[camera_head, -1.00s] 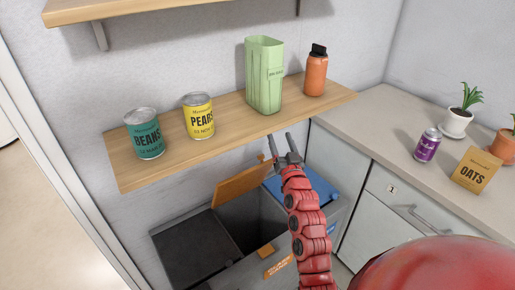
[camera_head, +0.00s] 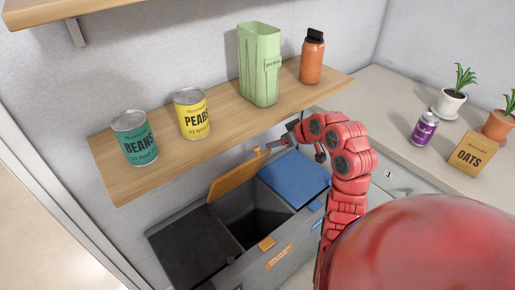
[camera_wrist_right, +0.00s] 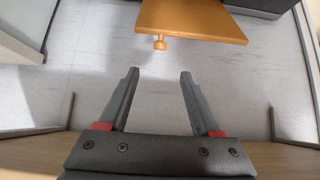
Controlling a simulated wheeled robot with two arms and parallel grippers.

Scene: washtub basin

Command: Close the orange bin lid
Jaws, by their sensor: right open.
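The orange bin lid (camera_head: 237,178) stands raised and tilted at the back of the middle compartment (camera_head: 262,222), which is open and dark inside. A small orange knob sits at its upper right corner. In the right wrist view the lid (camera_wrist_right: 190,20) is at the top, with its knob (camera_wrist_right: 159,43) just beyond my fingertips. My right gripper (camera_head: 277,146) is beside the knob, below the shelf, and looks apart from it. Its fingers (camera_wrist_right: 159,74) are spread with nothing between them. My left gripper is not in view.
A wooden shelf (camera_head: 215,135) hangs close above the bin, bearing cans, a green container (camera_head: 259,65) and an orange bottle (camera_head: 312,58). A blue lid (camera_head: 295,178) and a dark lid (camera_head: 190,248) lie shut on either side. A counter (camera_head: 385,90) is at right.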

